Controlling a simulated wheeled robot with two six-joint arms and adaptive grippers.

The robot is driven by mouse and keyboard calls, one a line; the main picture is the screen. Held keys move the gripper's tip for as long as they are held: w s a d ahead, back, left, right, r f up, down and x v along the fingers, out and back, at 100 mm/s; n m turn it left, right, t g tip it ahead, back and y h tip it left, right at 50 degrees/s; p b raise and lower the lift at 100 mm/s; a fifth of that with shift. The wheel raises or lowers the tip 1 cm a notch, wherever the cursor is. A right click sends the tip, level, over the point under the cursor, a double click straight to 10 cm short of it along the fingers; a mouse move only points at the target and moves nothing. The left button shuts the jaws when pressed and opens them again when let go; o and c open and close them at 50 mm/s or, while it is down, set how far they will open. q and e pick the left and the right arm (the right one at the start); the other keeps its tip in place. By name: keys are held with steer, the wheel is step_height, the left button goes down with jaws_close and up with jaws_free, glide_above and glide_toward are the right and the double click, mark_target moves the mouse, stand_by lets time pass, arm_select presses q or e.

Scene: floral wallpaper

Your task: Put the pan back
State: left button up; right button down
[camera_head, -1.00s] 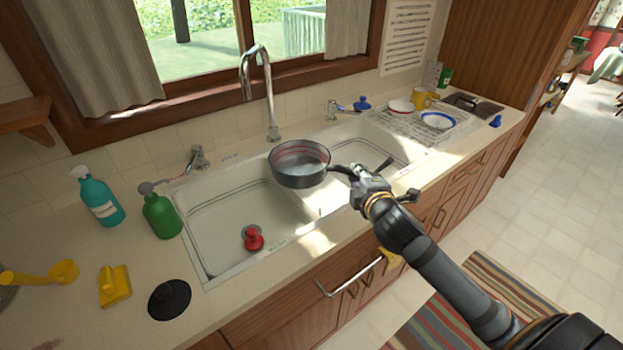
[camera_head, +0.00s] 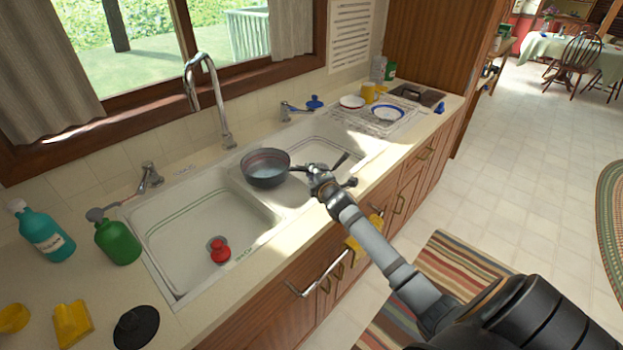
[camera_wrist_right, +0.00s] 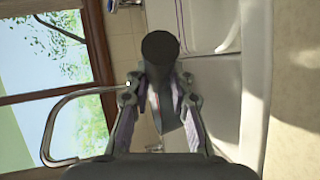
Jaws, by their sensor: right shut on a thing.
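A small dark grey pan (camera_head: 265,168) is held over the divider of the double sink (camera_head: 255,232), its bowl upright and pointing left. My right gripper (camera_head: 318,176) is shut on the pan's handle, to the right of the bowl. In the right wrist view the two fingers of my right gripper (camera_wrist_right: 163,105) close around the dark handle (camera_wrist_right: 160,47), and its round end points at the camera. The pan's bowl is mostly hidden there. My left gripper is in no view.
A tall faucet (camera_head: 205,95) rises behind the sink. A dish rack (camera_head: 375,120) with plates and a yellow mug stands to the right. Green and teal bottles (camera_head: 117,242) stand at the left. A red plunger-like thing (camera_head: 219,251) sits in the left basin. A yellow cloth hangs on the front.

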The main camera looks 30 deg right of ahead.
step_height(320, 180, down, 2)
steer(key=shift+f, duration=0.1)
steer(key=shift+f, duration=0.15)
steer(key=c, duration=1.5)
jaws_free()
steer(key=shift+o, duration=0.2)
steer(key=shift+s, duration=0.1)
steer(key=v, duration=1.2)
